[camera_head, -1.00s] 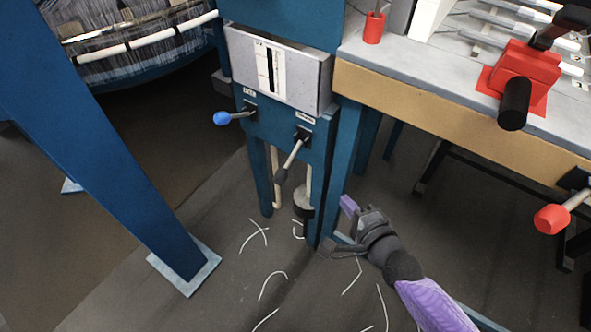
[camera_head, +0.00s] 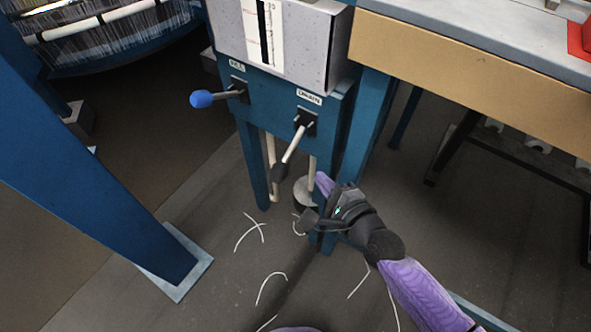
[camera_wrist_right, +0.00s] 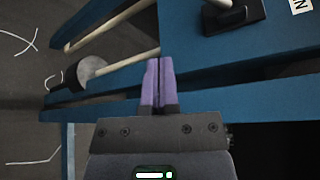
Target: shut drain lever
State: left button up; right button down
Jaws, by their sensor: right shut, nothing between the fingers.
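The drain lever (camera_head: 294,145) is a pale rod with a dark grip, under a small label reading DRAIN on the blue stand. It slants down and to the left from its dark mount. In the right wrist view part of its dark mount (camera_wrist_right: 234,17) shows at the top, with a short piece of rod. My right gripper (camera_head: 323,184) is shut and empty, with purple fingers pressed together, below and to the right of the lever's grip and apart from it. In the wrist view its fingertips (camera_wrist_right: 158,62) lie in front of the blue frame. My left gripper is not in view.
A blue-knobbed fill lever (camera_head: 202,99) sticks out left of the drain lever. A gauge box (camera_head: 300,40) is above them. A workbench (camera_head: 480,75) stands at the right. A blue leg (camera_head: 100,180) stands at the left. White threads (camera_head: 270,288) lie on the floor.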

aim_at(287, 155)
jog(key=f+b+x, duration=0.1)
jog(key=b+x, duration=0.2)
jog(key=x, duration=0.3)
pick_arm(q)
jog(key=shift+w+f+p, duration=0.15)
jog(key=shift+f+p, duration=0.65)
jog(key=shift+p, duration=0.25)
pick_arm(e)
jog(key=s+a+r, duration=0.2)
jog(key=shift+s+a+r, duration=0.25)
jog(key=shift+r, duration=0.05)
pick_arm(q)
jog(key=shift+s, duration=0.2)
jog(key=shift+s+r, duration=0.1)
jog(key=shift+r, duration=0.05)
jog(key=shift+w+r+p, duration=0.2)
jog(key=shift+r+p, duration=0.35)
jog(key=shift+p, duration=0.15)
pick_arm(e)
jog(key=shift+s+a+r+g, duration=0.1)
jog(key=shift+s+r+g, duration=0.05)
jog(key=shift+r+g, duration=0.2)
